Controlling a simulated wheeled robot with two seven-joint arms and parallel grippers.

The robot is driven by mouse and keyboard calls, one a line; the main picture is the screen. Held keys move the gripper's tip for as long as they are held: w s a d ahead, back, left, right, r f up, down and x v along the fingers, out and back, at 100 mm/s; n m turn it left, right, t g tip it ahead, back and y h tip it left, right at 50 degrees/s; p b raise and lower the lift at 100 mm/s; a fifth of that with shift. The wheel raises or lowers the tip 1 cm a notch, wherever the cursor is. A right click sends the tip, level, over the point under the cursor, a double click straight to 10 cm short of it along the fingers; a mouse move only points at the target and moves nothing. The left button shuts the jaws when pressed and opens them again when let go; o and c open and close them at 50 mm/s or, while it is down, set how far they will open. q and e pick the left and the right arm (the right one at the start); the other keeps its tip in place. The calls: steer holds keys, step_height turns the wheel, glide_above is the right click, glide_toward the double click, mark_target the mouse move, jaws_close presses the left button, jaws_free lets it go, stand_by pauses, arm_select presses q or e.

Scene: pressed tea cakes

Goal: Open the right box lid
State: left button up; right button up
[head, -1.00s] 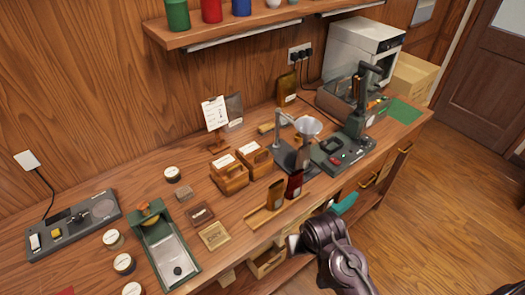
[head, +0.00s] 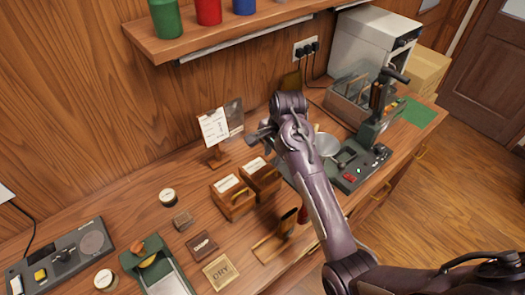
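Two small wooden boxes with white labels on top stand side by side near the middle of the bench. The right box (head: 263,178) looks closed, and its right side is partly hidden by my arm. The left box (head: 233,198) touches or nearly touches it and also looks closed. My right gripper (head: 257,136) hangs above and behind the right box, apart from it as far as I can see. Its fingers are small and partly hidden by the wrist, so their opening is unclear. My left gripper is out of view.
A card stand (head: 214,128) is just left of my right gripper. My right forearm crosses over a funnel (head: 326,145) and a wooden rack (head: 274,243). A dark green press (head: 372,135) stands to the right. Small tins and tiles lie left of the boxes.

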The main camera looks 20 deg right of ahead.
mark_target(270, 173)
steer(key=shift+w+a+r, duration=0.1)
steer(key=shift+w, duration=0.2)
steer(key=f, duration=0.2)
steer(key=f+p, duration=0.2)
steer(key=f, duration=0.1)
steer(key=shift+s+a+f, duration=0.2)
steer(key=shift+s+f, duration=0.1)
steer(key=shift+f, duration=0.05)
steer(key=shift+w+f, duration=0.1)
steer(key=shift+f, duration=0.4)
steer(key=shift+c, duration=0.4)
steer(key=c, duration=0.5)
jaws_close()
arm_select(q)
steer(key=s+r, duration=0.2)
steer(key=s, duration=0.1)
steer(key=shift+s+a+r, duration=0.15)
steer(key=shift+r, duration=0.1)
